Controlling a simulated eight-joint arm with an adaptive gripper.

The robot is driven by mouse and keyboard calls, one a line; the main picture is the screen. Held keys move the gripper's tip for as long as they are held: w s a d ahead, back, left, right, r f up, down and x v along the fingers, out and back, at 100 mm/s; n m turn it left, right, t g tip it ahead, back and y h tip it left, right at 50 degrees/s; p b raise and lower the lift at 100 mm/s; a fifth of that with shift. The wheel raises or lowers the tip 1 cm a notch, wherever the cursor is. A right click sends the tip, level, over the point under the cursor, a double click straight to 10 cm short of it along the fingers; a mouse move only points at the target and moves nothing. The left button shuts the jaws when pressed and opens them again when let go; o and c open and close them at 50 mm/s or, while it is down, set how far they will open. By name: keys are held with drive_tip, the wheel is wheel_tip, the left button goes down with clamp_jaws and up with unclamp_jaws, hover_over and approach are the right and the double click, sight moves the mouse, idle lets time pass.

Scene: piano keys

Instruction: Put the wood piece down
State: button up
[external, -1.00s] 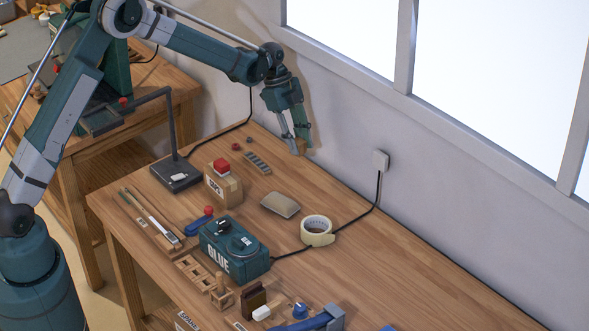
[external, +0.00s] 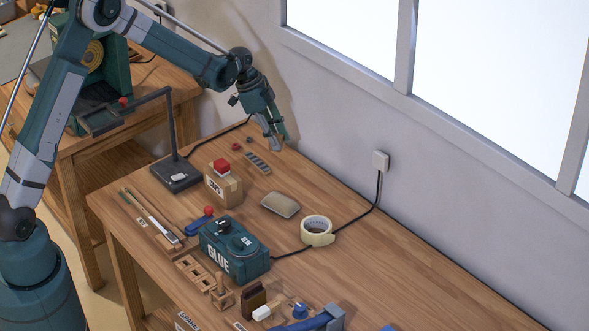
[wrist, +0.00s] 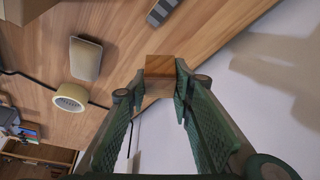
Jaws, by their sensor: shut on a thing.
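My gripper (external: 277,143) hangs over the back of the workbench (external: 400,255), close to the wall. In the wrist view my gripper (wrist: 159,84) is shut on a small brown wood piece (wrist: 160,66), one finger on each side of it. The piece looks like a block with a lighter and a darker face. In the external view the piece is hard to make out at the fingertips. I cannot tell whether it touches the bench top.
A grey slotted strip (external: 257,163) lies just in front of my gripper. A cardboard box (external: 222,188) with a red top, a beige pad (external: 280,205), a tape roll (external: 317,231) and a glue box (external: 235,252) stand nearer.

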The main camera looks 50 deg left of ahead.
drive_tip(key=s+a+n+t+y+b, duration=0.1)
drive_tip(key=s+a+n+y+b, duration=0.3)
drive_tip(key=s+a+n, duration=1)
drive_tip(key=shift+s+a+r+n+t+y, duration=0.35)
drive_tip(key=shift+a+n+y, duration=0.4)
drive_tip(key=shift+a, duration=0.9)
drive_tip(key=shift+f, duration=0.1)
drive_tip(key=shift+f+b, duration=0.35)
drive_tip(key=shift+f, duration=2.7)
drive_tip(key=shift+w+f, duration=0.1)
drive_tip(key=shift+f, duration=1.8)
drive_tip(key=shift+f+b, duration=0.1)
drive_tip(key=shift+b, duration=0.3)
